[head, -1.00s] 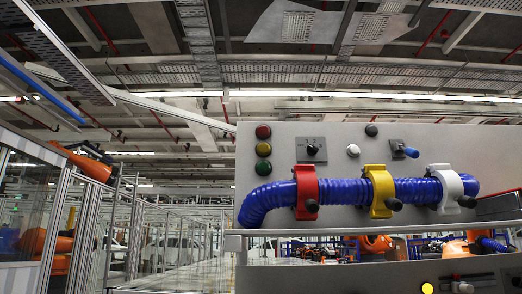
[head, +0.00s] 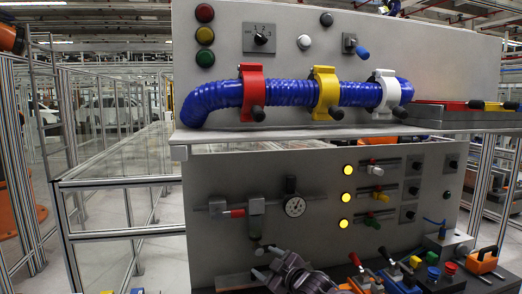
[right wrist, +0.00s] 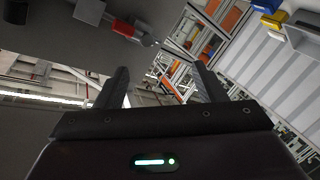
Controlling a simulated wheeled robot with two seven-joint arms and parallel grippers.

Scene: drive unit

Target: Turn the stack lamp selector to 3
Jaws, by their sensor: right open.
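The stack lamp selector (head: 261,39) is a small dark knob on a plate marked OFF, 1, 2 and 3, high on the grey upper panel. Its pointer is too small to read. Beside it on the left are red (head: 205,12), yellow (head: 204,35) and green (head: 205,58) lamps in a column, all looking dull. My right gripper (head: 264,263) is low in the head view, below the gauge and well below the selector. In the right wrist view its two fingers (right wrist: 160,82) are apart with nothing between them. My left gripper is not in view.
A blue hose (head: 290,93) in red, yellow and white clamps runs under the selector, above a shelf edge (head: 300,132). The lower panel carries a pressure gauge (head: 295,207) and lit yellow lamps (head: 347,197). Several tools (head: 395,275) crowd the bottom right.

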